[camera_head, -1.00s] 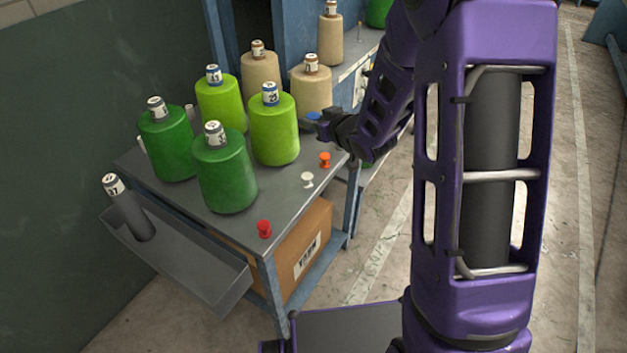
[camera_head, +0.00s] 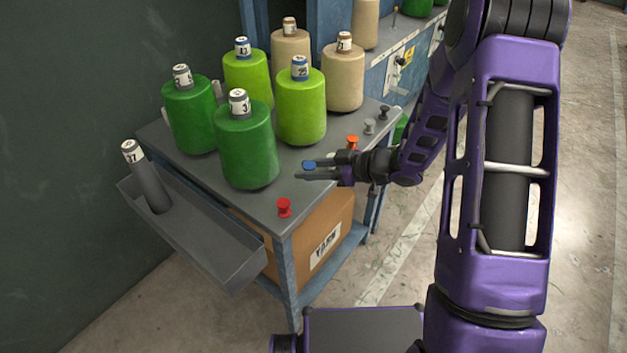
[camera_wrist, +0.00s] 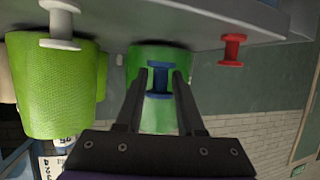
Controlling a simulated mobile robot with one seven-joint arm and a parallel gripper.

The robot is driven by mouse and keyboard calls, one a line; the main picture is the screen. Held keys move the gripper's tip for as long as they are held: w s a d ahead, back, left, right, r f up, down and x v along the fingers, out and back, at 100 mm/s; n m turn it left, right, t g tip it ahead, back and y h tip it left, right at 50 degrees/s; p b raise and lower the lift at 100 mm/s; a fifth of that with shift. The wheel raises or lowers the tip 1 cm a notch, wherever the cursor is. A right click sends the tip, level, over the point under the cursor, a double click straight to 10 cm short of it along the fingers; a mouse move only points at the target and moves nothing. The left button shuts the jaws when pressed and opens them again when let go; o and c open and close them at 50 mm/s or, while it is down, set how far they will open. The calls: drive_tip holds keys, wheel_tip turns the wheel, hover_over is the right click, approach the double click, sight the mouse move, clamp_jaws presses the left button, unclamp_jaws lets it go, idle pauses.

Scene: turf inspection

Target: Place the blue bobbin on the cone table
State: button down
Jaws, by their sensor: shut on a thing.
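My gripper (camera_head: 314,170) is shut on the blue bobbin (camera_head: 309,164), at the front right side of the cone table (camera_head: 276,203). The blue bobbin (camera_wrist: 159,82) shows between the two fingers in the wrist view, with a green cone behind it. I cannot tell whether the bobbin touches the table top. A red bobbin (camera_head: 284,207) stands at the table's front corner and an orange bobbin (camera_head: 352,142) on the right side. A white bobbin (camera_wrist: 60,24) shows in the wrist view; in the head view my gripper mostly hides it.
Several green, lime and beige yarn cones crowd the table, the nearest a dark green one (camera_head: 247,147). A grey tray (camera_head: 200,235) with a dark tube (camera_head: 150,182) hangs at the left. A carton (camera_head: 322,235) sits below.

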sight(310, 188)
drive_tip(key=shift+f+b, duration=0.45)
drive_tip(key=shift+f, duration=1.55)
drive_tip(key=shift+f, duration=0.1)
drive_tip(key=c, duration=0.5)
unclamp_jaws()
drive_tip(key=shift+r, duration=0.2)
drive_tip(key=p+v, duration=0.1)
drive_tip(key=v, duration=1.1)
drive_tip(key=shift+p, duration=0.4)
drive_tip(key=shift+f, duration=0.1)
